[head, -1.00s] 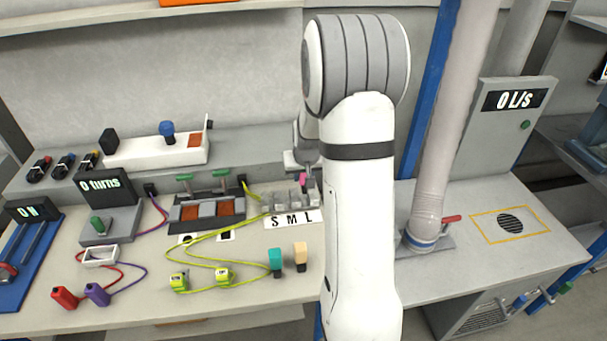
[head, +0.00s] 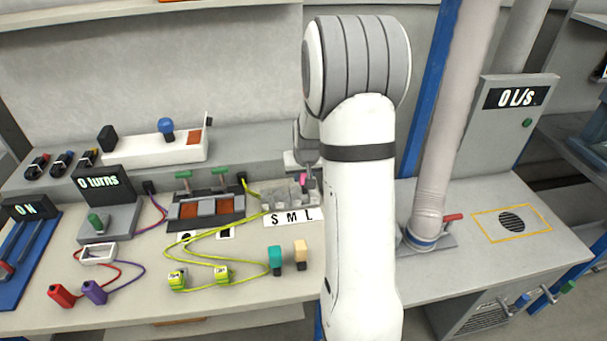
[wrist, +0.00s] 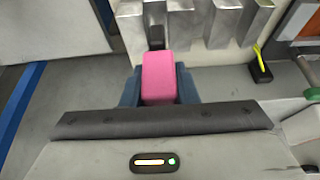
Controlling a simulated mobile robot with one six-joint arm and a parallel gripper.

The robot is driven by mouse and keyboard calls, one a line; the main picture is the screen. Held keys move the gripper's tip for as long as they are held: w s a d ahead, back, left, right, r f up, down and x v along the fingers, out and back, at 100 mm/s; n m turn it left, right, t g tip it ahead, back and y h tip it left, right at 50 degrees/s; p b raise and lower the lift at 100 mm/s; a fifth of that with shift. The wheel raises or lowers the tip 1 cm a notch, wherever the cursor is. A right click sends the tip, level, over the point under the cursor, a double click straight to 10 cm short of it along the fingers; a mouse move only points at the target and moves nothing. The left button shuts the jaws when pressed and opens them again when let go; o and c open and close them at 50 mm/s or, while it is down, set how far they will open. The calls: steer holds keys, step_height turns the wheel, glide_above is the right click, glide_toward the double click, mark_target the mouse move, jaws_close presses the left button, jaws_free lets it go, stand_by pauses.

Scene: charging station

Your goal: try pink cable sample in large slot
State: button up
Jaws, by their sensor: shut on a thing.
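The pink cable sample (wrist: 158,76) is a pink block with a dark tip, held between the blue-grey fingers of my gripper (wrist: 159,84). In the wrist view its dark tip points at the metal slot block (wrist: 222,22), at the notch near the block's left end. How deep the tip sits there cannot be told. In the head view a bit of pink (head: 303,180) shows at the L end of the slot block (head: 280,197), above the S M L label (head: 290,217). My arm hides most of the gripper there.
A teal sample (head: 275,258) and a beige sample (head: 300,252) stand in front of the label. Yellow-green cables (head: 225,237) lie left of the slots. A switch unit (head: 205,209) with green handles is close left. A thick grey pipe (head: 440,150) rises on the right.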

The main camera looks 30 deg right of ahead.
mark_target(305, 175)
steer(key=shift+f+b, duration=1.4)
steer(key=shift+f, duration=0.3)
steer(key=o, duration=1)
steer(key=shift+v, duration=3.95)
